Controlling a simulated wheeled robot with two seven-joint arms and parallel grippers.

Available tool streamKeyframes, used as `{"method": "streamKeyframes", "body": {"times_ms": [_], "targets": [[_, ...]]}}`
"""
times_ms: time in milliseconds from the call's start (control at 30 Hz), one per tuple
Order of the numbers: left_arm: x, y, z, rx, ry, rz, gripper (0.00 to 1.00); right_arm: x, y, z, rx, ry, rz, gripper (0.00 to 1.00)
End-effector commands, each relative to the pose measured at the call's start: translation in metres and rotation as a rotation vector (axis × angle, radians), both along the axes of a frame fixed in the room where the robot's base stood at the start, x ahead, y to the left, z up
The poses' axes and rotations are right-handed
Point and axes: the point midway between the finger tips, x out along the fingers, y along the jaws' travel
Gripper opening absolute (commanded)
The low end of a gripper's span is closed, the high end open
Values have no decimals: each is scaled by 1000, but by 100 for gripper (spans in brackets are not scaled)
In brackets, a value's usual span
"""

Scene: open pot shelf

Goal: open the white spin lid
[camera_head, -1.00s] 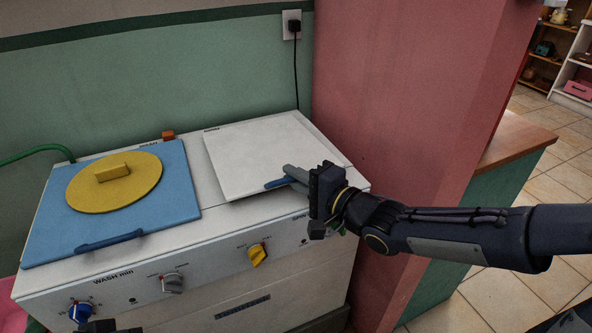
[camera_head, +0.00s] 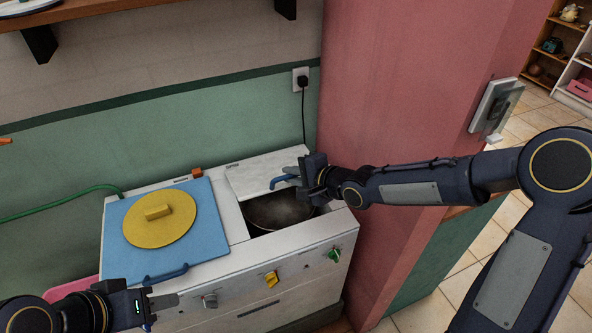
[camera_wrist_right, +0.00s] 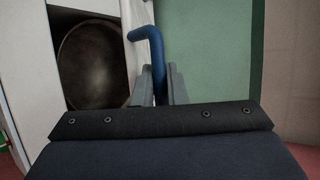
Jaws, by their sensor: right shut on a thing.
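The white spin lid (camera_head: 262,168) is tilted up at its front edge on the right part of the machine. Below it the opening shows a dark metal spin tub (camera_head: 277,210), also seen in the right wrist view (camera_wrist_right: 97,62). My right gripper (camera_head: 294,176) is shut on the lid's blue handle (camera_head: 281,182); the handle stands between its fingers in the right wrist view (camera_wrist_right: 150,45). My left gripper (camera_head: 163,301) is low in front of the machine at the left, away from the lid. Its finger gap is not clear.
The blue wash lid (camera_head: 118,250) with a round yellow cover (camera_head: 185,232) lies flat at the left. Yellow (camera_head: 271,279) and green (camera_head: 334,254) knobs are on the front panel. A pink wall (camera_head: 400,90) stands close on the right. A wooden shelf (camera_head: 110,12) is above.

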Motion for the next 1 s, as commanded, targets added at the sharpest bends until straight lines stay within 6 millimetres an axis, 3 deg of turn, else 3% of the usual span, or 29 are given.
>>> {"method": "streamKeyframes", "body": {"times_ms": [33, 300, 967, 1000], "targets": [[0, 0, 15, 0, 0, 0, 36, 4, 1, 13, 3, 0, -1, 0], [0, 0, 37, 0, 0, 0, 36, 19, 6, 29, 3, -6, -2, 0], [0, 0, 43, 0, 0, 0, 36, 25, 8, 34, 3, -9, -1, 0], [0, 0, 43, 0, 0, 0, 36, 25, 8, 34, 3, -9, -1, 17]]}}
